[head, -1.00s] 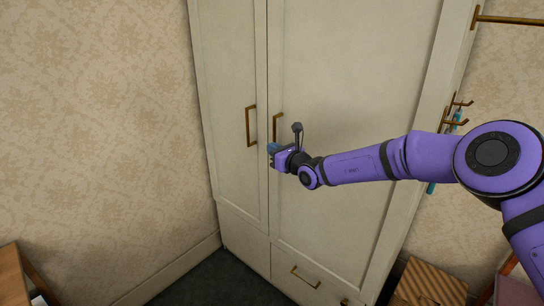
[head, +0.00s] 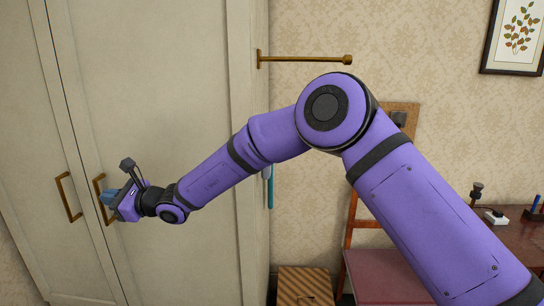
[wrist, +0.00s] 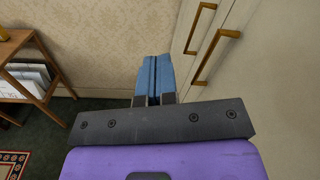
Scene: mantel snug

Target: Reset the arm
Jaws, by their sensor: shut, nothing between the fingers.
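My purple arm (head: 215,172) reaches out across the head view toward the cream wardrobe at left. My gripper (head: 106,198) is at its end, in front of the wardrobe's brass door handles. In the wrist view my gripper (wrist: 153,80) shows two blue fingers pressed together with nothing between them. The brass handles stand to the right of the fingers there. In the head view the fingertips overlap the right handle (head: 99,186); I cannot tell from that view whether they touch it.
The wardrobe (head: 170,90) has a left handle (head: 68,197) and a brass rail (head: 305,59) on its side. A striped box (head: 305,286) and a desk (head: 505,240) stand to the right. A wooden side table (wrist: 30,72) with papers shows in the wrist view, with open floor beside it.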

